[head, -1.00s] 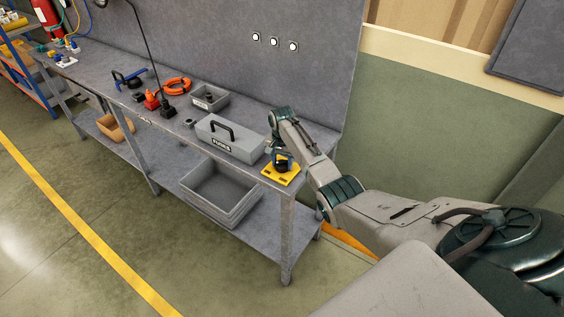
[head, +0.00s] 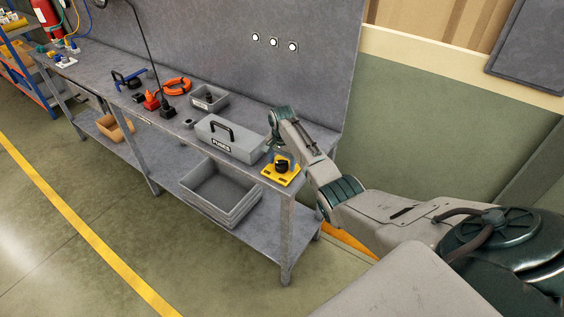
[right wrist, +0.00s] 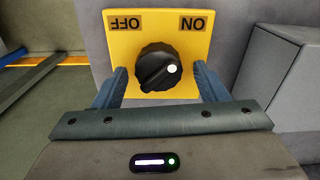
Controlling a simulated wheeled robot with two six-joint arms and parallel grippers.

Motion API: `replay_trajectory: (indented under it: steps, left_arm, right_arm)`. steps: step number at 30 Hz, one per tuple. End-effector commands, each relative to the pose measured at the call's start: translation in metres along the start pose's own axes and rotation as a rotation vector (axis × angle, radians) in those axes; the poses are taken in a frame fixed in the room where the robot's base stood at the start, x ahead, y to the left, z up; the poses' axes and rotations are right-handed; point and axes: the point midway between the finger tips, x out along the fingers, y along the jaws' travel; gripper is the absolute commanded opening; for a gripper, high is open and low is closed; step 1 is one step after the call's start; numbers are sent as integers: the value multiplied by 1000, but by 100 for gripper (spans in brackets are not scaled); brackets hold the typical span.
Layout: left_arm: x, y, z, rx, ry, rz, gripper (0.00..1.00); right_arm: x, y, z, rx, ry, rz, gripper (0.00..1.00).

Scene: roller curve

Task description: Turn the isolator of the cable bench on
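The isolator is a yellow plate (head: 270,174) with a black rotary knob (head: 282,168) at the near right corner of the grey bench. In the right wrist view the plate (right wrist: 123,40) bears OFF at left and ON at right, both upside down. The knob (right wrist: 157,68) has a white dot on its right side, toward the ON half. My right gripper (right wrist: 160,83) is open, with one blue finger on either side of the knob and a visible gap on each side. It also shows in the head view (head: 283,158). My left gripper is out of view.
A grey FUSES box (head: 235,144) with a black handle stands beside the isolator. Behind it are a grey bin (head: 222,103) and an orange cable coil (head: 178,86). An empty grey crate (head: 205,205) sits on the lower shelf. The floor in front is clear.

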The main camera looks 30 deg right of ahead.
Motion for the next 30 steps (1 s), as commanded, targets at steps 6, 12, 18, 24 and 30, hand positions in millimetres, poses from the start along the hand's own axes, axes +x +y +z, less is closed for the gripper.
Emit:
replay_trajectory:
  steps: [6,12,18,24,30]
  left_arm:
    - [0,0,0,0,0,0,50]
    - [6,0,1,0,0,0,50]
    - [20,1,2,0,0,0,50]
    - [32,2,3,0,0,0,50]
    - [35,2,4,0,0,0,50]
  right_arm:
    - [1,0,1,-1,-3,2,66]
    - [-12,0,0,-2,-1,0,66]
    - [-50,0,0,-2,2,-3,66]
    - [-86,0,0,-1,1,-1,66]
    - [-105,0,0,-1,-1,1,66]
